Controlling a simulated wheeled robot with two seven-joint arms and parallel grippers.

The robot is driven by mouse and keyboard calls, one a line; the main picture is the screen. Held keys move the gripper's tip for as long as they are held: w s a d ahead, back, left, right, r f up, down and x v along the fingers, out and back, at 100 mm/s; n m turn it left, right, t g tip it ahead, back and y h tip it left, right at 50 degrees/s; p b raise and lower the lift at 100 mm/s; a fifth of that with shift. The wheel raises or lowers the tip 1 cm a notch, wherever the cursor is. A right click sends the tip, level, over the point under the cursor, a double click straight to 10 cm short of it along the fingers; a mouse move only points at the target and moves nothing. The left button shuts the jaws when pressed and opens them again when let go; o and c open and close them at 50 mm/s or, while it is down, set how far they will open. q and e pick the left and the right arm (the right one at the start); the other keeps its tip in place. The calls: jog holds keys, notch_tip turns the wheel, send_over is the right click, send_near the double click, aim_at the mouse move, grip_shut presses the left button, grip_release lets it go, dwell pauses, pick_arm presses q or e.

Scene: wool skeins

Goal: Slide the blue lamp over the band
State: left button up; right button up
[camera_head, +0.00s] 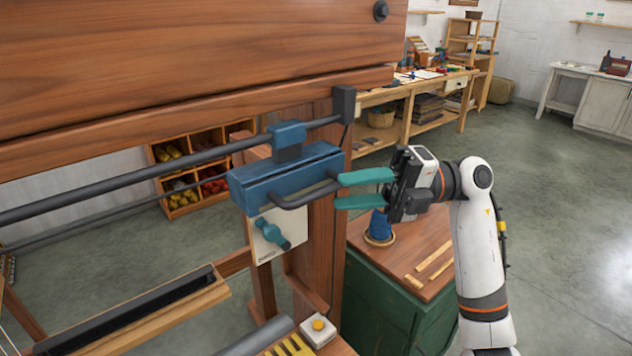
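The blue lamp (286,176) is a long blue housing hung from a dark rail, near the rail's right end. A dark bar handle (305,194) sticks out of its front. My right gripper (337,192) reaches in from the right, its two teal fingers apart at the handle's right end. I cannot tell whether they touch the handle. A strip with yellow and dark marks (288,346) shows at the bottom edge, partly cut off; I cannot tell whether it is the band. My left gripper is not in view.
A wooden post stands behind the lamp. A green cabinet (385,310) with a blue skein (380,226) on top stands below my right arm.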

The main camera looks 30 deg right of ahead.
aim_at(317, 195)
jog(key=x, duration=0.2)
jog(key=p+x, duration=0.1)
jog(key=x, duration=0.1)
jog(key=shift+a+r, duration=0.2)
jog(key=shift+a, duration=0.1)
jog(key=shift+w+a+f+p, duration=0.1)
jog(key=shift+w+a+p, duration=0.2)
jog(key=shift+a, duration=0.25)
grip_shut()
